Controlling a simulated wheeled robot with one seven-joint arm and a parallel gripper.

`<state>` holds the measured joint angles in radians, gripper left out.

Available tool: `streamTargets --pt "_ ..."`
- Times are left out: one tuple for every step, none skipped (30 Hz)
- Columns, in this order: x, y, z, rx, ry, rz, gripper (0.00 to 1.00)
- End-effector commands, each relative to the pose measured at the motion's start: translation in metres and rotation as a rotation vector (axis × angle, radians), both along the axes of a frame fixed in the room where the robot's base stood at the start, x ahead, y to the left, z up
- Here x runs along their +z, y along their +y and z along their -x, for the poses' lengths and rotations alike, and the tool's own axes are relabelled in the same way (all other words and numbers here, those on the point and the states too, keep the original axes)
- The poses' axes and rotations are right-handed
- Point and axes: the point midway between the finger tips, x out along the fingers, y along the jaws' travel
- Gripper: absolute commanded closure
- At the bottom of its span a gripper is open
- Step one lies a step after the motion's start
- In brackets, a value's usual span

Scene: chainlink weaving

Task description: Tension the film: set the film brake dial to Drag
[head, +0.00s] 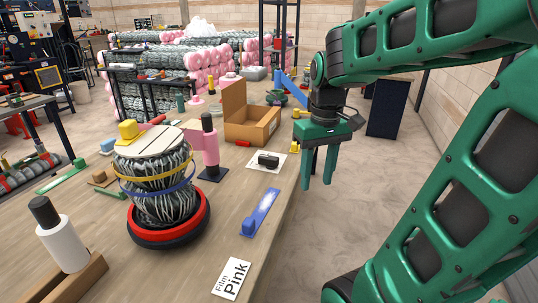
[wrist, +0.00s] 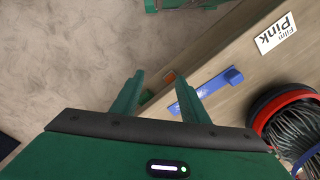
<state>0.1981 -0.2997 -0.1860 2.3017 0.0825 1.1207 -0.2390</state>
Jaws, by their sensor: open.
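My gripper (head: 317,182) is open and empty, fingers pointing down, beyond the table's right edge over the floor. Its two green fingers also show apart in the wrist view (wrist: 160,81). A small black piece on a white card (head: 268,160) lies on the table to the left of my gripper; it may be the film brake dial, but no marking or setting is readable. A pink film roll with a black top (head: 211,147) stands upright on a dark base. A white roll with a black top (head: 66,243) stands at the front left.
A blue bar with a raised knob (head: 261,212) lies near the table edge. A bundle of dark wire (head: 163,208) sits in a red and black ring. An open cardboard box (head: 262,133) stands farther back. A "Film Pink" card (head: 233,279) lies in front.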

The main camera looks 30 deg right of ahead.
Motion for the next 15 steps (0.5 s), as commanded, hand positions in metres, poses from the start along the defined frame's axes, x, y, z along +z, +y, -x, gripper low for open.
streamTargets --pt "0.008 -0.005 -0.027 0.071 0.001 0.002 0.59" --pt "0.012 -0.008 -0.042 0.119 0.001 0.002 0.59" --pt "0.017 -0.011 -0.061 0.183 0.0 0.003 0.59" --pt "0.021 -0.013 -0.076 0.231 -0.002 0.003 0.59" --pt "0.024 -0.015 -0.09 0.278 -0.002 0.004 0.59" --pt "0.028 -0.017 -0.11 0.343 -0.002 0.004 0.59" --pt "0.03 -0.019 -0.124 0.391 -0.001 0.005 0.59" --pt "0.032 -0.02 -0.138 0.439 -0.003 0.007 0.59" --pt "0.034 -0.022 -0.156 0.5 -0.003 0.007 0.59" --pt "0.035 -0.023 -0.168 0.544 -0.002 0.008 0.59" --pt "0.036 -0.024 -0.18 0.587 -0.002 0.008 0.59" --pt "0.036 -0.025 -0.195 0.64 -0.002 0.01 0.59" --pt "0.036 -0.025 -0.205 0.676 -0.002 0.011 0.59" --pt "0.036 -0.026 -0.214 0.711 -0.002 0.011 0.59" --pt "0.036 -0.026 -0.225 0.751 -0.001 0.012 0.59"
